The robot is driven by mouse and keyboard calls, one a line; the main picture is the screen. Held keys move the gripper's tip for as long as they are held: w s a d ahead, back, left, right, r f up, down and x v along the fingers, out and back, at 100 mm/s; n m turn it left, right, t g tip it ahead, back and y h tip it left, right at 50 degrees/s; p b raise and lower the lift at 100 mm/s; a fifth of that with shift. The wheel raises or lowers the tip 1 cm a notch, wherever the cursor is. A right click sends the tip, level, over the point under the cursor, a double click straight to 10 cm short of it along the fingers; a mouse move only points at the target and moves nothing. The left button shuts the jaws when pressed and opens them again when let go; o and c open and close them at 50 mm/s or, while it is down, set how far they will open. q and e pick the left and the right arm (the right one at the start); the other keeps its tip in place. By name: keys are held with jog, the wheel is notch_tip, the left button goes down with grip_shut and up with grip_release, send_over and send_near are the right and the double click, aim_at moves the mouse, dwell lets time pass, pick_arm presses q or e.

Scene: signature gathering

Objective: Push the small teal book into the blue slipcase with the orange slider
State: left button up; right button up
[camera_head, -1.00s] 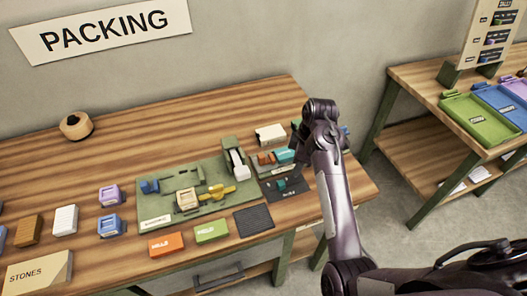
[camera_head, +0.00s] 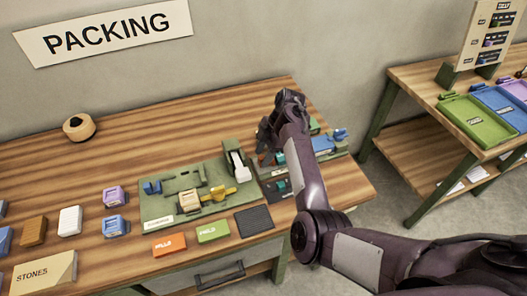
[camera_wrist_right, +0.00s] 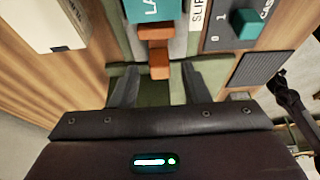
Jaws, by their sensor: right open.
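The orange slider (camera_wrist_right: 158,62) lies between and just ahead of the fingers in the right wrist view, low in a grey channel. The small teal book (camera_wrist_right: 153,9), with partly cut-off white lettering, lies beyond it at the top edge. In the head view the teal book (camera_head: 280,157) shows partly beside my right arm. A blue piece, likely the slipcase (camera_head: 340,136), shows to the right of my arm. My right gripper (camera_wrist_right: 160,90) is open, its fingers on either side of the channel; contact with the slider cannot be told. My left gripper is not in view.
A dark panel with a teal knob (camera_wrist_right: 246,22) sits beside the channel. A white box (camera_wrist_right: 45,22) stands on the other side. A dark mat (camera_head: 254,220) and a green fixture board (camera_head: 160,208) lie to the left.

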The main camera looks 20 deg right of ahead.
aim_at(276, 157)
jog(key=shift+f, duration=0.2)
jog(key=shift+c, duration=0.3)
grip_shut()
jog(key=shift+w+d, duration=0.1)
jog(key=shift+d, duration=2)
jog(key=shift+o, duration=0.3)
grip_release()
jog(key=shift+a, duration=0.1)
jog(key=shift+r, duration=0.1)
